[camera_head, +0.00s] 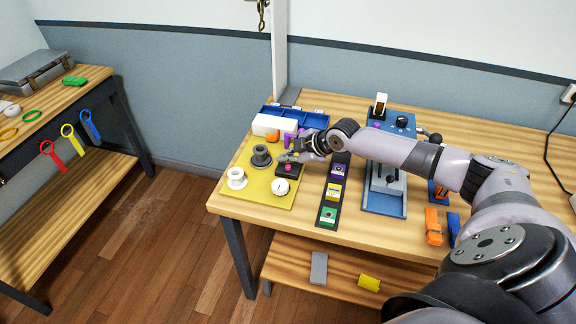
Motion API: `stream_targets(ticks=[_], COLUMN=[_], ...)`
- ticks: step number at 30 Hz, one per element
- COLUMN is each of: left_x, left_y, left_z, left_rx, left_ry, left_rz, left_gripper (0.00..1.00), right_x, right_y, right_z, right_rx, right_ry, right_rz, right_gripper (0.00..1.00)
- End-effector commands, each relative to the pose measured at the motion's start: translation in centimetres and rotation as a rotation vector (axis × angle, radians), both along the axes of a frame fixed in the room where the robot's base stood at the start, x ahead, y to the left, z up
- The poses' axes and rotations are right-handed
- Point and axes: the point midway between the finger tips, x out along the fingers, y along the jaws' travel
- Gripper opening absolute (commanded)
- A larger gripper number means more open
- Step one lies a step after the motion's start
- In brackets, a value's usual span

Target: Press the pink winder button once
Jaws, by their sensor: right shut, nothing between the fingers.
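The pink winder button (288,167) sits on a small dark box on the yellow mat (257,191). My right gripper (284,157) is shut and empty, at the far edge of the dark box, close to the button. I cannot tell whether its fingertips touch the box. The arm reaches in from the right across the table. My left gripper is not in view.
The mat also holds a white spool (237,178), a dark spool (261,156) and a white round dial (281,187). A black strip with coloured blocks (333,192) lies right of it, then a blue-based device (383,203). A blue tray (312,119) stands behind.

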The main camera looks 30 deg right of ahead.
Motion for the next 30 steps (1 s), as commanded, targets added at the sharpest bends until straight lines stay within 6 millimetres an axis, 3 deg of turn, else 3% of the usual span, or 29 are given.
stream_targets(ticks=[30], left_x=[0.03], left_y=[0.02], left_z=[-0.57], left_rx=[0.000], left_ry=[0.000], left_rz=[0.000], left_gripper=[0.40], right_x=[-0.01], right_y=[0.00], right_z=[-0.89], right_rx=[0.000], right_ry=[0.000], right_rz=[0.000], right_gripper=[0.00])
